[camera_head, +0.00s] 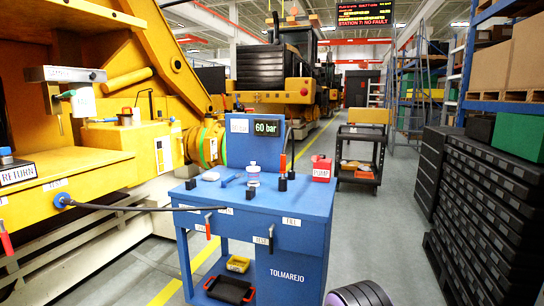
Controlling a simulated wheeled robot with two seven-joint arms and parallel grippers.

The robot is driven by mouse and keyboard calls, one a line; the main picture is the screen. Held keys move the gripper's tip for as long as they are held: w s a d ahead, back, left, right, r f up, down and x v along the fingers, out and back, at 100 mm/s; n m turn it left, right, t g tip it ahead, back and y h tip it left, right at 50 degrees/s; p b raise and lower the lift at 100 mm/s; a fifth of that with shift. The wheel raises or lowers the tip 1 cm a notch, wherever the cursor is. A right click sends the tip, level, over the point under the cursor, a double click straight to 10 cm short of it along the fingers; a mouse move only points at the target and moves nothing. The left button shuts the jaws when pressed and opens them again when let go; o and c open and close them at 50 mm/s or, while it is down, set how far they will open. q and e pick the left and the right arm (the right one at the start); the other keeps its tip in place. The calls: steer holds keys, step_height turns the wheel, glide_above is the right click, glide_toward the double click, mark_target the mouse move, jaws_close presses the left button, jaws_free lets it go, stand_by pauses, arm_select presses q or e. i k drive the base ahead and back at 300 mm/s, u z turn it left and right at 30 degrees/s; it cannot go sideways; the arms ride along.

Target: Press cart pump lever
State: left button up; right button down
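A blue cart (305,205) stands in front of me, with a display reading 60 bar (266,128) on its upright panel. A red block labelled PUMP (321,168) is at the right rear of its top. A thin upright black lever (292,150) stands left of that block; whether it is the pump lever I cannot tell. A red upright piece (283,163) is beside it. Small handles are on the cart's front edge, one red-tipped (208,226) and one black (271,238), near labels reading FILL and TEST.
A dark trolley (360,160) stands behind; drawers (490,190) line the right.

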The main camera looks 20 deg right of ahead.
mark_target(315, 158)
steer(key=u, duration=0.2)
steer(key=k, duration=0.55)
steer(key=z, duration=0.45)
steer(key=i, duration=0.55)
steer(key=z, duration=0.7)
steer(key=i, duration=0.85)
steer(key=u, duration=0.35)
